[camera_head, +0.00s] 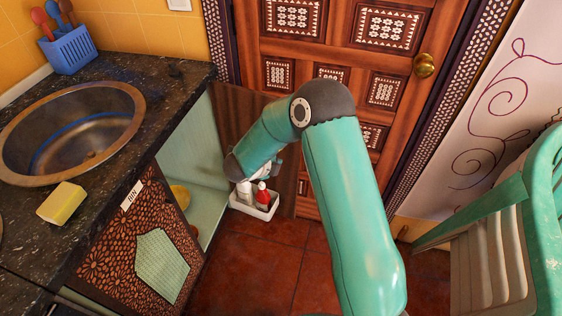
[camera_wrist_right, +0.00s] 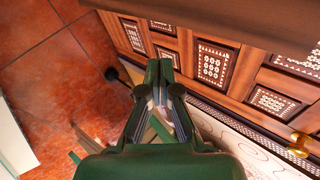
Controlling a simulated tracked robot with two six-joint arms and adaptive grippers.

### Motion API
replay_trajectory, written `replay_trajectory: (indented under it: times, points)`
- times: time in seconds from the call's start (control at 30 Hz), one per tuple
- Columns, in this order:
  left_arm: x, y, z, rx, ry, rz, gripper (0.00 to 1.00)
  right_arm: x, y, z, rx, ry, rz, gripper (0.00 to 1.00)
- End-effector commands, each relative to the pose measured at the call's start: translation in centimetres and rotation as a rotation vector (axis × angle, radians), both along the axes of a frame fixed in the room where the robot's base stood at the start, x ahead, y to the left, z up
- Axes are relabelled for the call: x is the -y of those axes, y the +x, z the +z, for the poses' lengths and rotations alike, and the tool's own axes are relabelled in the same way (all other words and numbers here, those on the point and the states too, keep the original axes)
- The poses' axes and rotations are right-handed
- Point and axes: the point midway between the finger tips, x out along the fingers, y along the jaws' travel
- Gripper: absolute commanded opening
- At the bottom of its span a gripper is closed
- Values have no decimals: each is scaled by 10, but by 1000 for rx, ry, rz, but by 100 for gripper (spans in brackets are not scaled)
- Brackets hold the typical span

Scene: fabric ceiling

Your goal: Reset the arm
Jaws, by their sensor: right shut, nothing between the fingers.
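My right arm (camera_head: 345,200), teal with a dark grey elbow, rises from the lower right and bends down to the left in the head view. Its wrist end is beside the open cabinet door (camera_head: 238,125), just above a white caddy. My right gripper's fingers are mostly hidden there. In the right wrist view my right gripper (camera_wrist_right: 165,80) is green, with its fingers together and nothing between them. My left gripper is in neither view.
The white caddy (camera_head: 252,211) holds bottles. The counter (camera_head: 120,165) with a sink (camera_head: 70,130) and a yellow sponge (camera_head: 62,203) is at left. A carved wooden door (camera_head: 345,50) stands behind, and a green chair (camera_head: 490,230) at right. Red tiled floor (camera_head: 260,275) lies between.

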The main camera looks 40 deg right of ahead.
Motion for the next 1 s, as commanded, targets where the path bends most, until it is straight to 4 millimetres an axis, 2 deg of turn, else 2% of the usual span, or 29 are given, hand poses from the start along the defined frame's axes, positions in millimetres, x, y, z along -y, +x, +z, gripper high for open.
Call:
replay_trajectory:
  times: [0.1,0.27,0.4,0.47,0.57,0.67,0.77,0.87,0.9,1.0]
  points:
    - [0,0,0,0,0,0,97,-9,-3,9,1,0,1,0]
    - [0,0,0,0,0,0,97,-13,-4,12,-1,1,2,0]
    - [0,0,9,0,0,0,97,-14,-6,15,-14,3,3,0]
    - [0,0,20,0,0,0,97,-19,-14,9,-56,9,16,0]
    - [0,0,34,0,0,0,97,-39,-25,-14,-155,-1,188,0]
    - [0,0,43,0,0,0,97,-74,-29,-40,-269,12,491,0]
    - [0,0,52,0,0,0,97,-125,-45,-68,-405,45,881,0]
    - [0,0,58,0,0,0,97,-183,-76,-91,-526,79,1308,0]
    - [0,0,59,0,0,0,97,-205,-93,-97,-565,92,1481,0]
    - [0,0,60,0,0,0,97,-253,-137,-105,-628,105,1890,0]
